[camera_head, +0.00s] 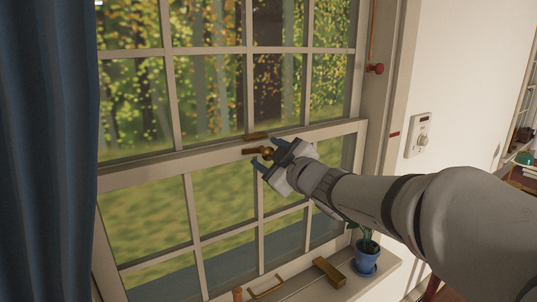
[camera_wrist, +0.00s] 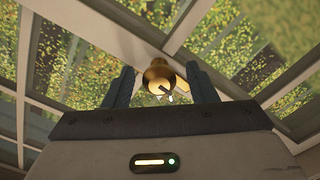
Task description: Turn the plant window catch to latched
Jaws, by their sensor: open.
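The plant window catch (camera_head: 266,152) is a small brass piece on the window's middle rail. In the wrist view its round brass knob (camera_wrist: 157,76) shows between the two dark fingers. My gripper (camera_head: 268,155) is open in front of the catch, with one finger on either side of the knob. In the wrist view the gripper (camera_wrist: 160,88) shows a gap between each finger and the knob. A flat brass plate (camera_head: 257,136) sits just above the catch on the rail. Part of the catch is hidden behind my gripper, so I cannot tell its exact angle.
A potted plant in a blue pot (camera_head: 366,254) stands at the right of the sill. A brass block (camera_head: 329,272) and a brass handle (camera_head: 267,288) are at the sill. A blue curtain (camera_head: 45,150) hangs at left. A wall dial (camera_head: 420,135) is at right.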

